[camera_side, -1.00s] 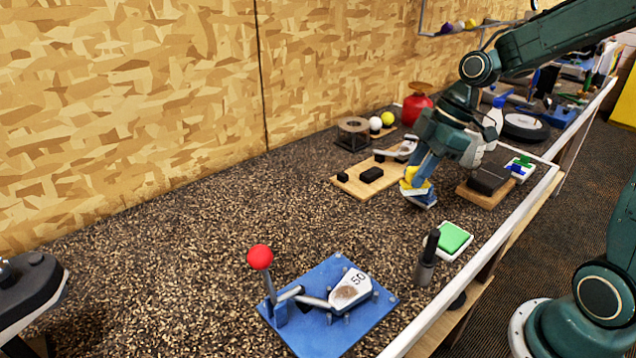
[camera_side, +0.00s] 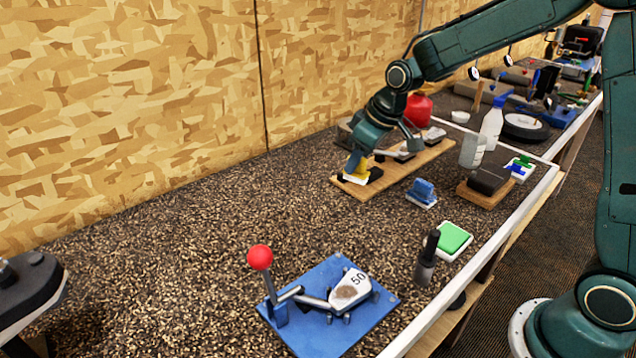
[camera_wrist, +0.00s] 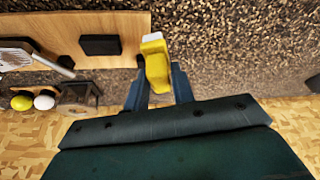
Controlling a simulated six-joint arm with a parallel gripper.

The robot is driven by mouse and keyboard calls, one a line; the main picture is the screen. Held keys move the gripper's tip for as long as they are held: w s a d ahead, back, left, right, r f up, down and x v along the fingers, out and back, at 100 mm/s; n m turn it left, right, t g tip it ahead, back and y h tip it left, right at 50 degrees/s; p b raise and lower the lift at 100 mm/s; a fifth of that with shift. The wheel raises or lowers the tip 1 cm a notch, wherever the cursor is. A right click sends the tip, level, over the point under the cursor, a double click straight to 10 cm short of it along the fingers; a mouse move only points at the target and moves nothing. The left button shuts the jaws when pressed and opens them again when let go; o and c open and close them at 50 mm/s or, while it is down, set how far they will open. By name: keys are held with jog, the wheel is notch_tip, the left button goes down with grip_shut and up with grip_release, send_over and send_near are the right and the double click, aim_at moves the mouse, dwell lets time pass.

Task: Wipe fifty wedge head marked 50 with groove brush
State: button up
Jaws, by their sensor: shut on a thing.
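The wedge head marked 50 (camera_side: 352,284) lies on a blue plate (camera_side: 325,338) beside a red-knobbed lever (camera_side: 260,258). Its pale face carries a brown dirt patch. My gripper (camera_side: 358,168) is far from it, low over the left end of a wooden board. It is shut on a yellow block with a white part (camera_side: 356,176). In the wrist view, the yellow block (camera_wrist: 156,65) sits between the fingers (camera_wrist: 158,88), at the board's end. I cannot tell whether it touches the board. A blue block on a white base (camera_side: 423,193) stands apart on the bench; which piece is the groove brush is unclear.
The wooden board (camera_side: 412,178) bears a black block, which shows in the wrist view (camera_wrist: 100,45), and a grey club head (camera_wrist: 20,55). A black-handled tool (camera_side: 428,258) and a green pad (camera_side: 454,239) stand near the front edge. The bench left of centre is clear.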

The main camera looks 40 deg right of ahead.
dwell(0.5)
jog(key=s+a+r+n+g+y, duration=0.1)
jog(key=s+a+r+n, duration=0.3)
jog(key=s+a, duration=0.65)
jog(key=s+a+r+n+g+y, duration=0.15)
jog(key=s+a+n, duration=0.5)
jog(key=a, duration=0.75)
jog(key=shift+m, duration=0.75)
jog(key=shift+s+f, duration=0.2)
jog(key=shift+f, duration=0.7)
jog(key=shift+s+f, duration=0.15)
jog(key=shift+f, duration=0.7)
jog(key=shift+s+f, duration=0.2)
jog(key=shift+f, duration=0.7)
jog(key=shift+d+f, duration=0.3)
jog(key=shift+f, duration=0.2)
jog(key=shift+d+f, duration=0.25)
jog(key=shift+f, duration=0.25)
grip_shut()
jog(key=shift+d, duration=2.45)
jog(key=shift+a, duration=3)
notch_tip(320, 180, up, 8)
jog(key=shift+r, duration=0.1)
